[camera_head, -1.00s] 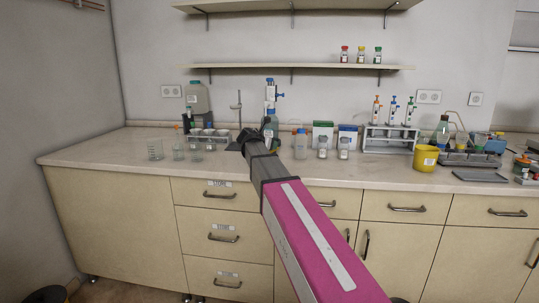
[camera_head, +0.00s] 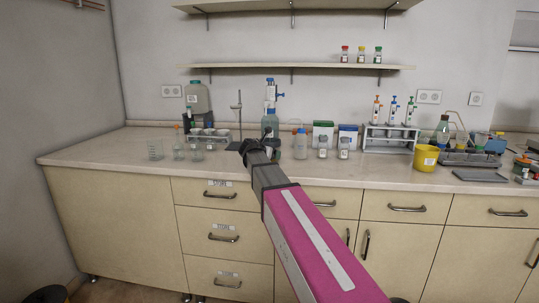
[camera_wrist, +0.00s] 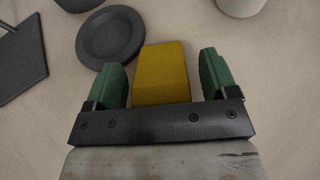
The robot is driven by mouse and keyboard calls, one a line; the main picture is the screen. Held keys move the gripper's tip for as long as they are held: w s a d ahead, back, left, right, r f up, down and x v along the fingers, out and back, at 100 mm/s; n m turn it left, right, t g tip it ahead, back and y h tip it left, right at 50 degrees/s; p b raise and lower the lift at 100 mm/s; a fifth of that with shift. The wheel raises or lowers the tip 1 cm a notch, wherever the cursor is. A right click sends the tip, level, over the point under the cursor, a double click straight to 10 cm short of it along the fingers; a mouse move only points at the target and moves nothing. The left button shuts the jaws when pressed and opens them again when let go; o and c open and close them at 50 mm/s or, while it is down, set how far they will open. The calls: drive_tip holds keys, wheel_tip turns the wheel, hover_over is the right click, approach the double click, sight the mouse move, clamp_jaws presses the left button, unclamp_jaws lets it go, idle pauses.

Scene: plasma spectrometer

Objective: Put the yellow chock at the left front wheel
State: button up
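The yellow chock (camera_wrist: 162,74) shows in the wrist view as a wedge-like block between the two green fingers of my gripper (camera_wrist: 166,62). Narrow gaps show on both sides of the chock, so the fingers look open around it. In the head view my gripper (camera_head: 249,146) is low over the worktop, left of the middle, and I cannot make out the chock there. No wheel can be made out in either view.
A round black disc (camera_wrist: 110,37) lies close to the left finger, with a dark plate (camera_wrist: 22,62) farther left. On the worktop (camera_head: 110,150), a bottle with a dispenser (camera_head: 271,122), small bottles and glassware crowd near my gripper. A yellow mug (camera_head: 425,158) stands right.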

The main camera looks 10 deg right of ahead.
drive_tip(key=shift+r, duration=0.15)
drive_tip(key=v, duration=1.1)
drive_tip(key=shift+s+a, duration=0.1)
drive_tip(key=shift+o, duration=0.5)
drive_tip(key=shift+s+a, duration=0.15)
drive_tip(key=shift+s, duration=0.25)
drive_tip(key=shift+s+f, duration=0.1)
drive_tip(key=shift+f, duration=0.35)
drive_tip(key=x, duration=1.1)
drive_tip(key=shift+w+a+r, duration=0.1)
drive_tip(key=shift+w+r, duration=0.15)
drive_tip(key=shift+r, duration=0.05)
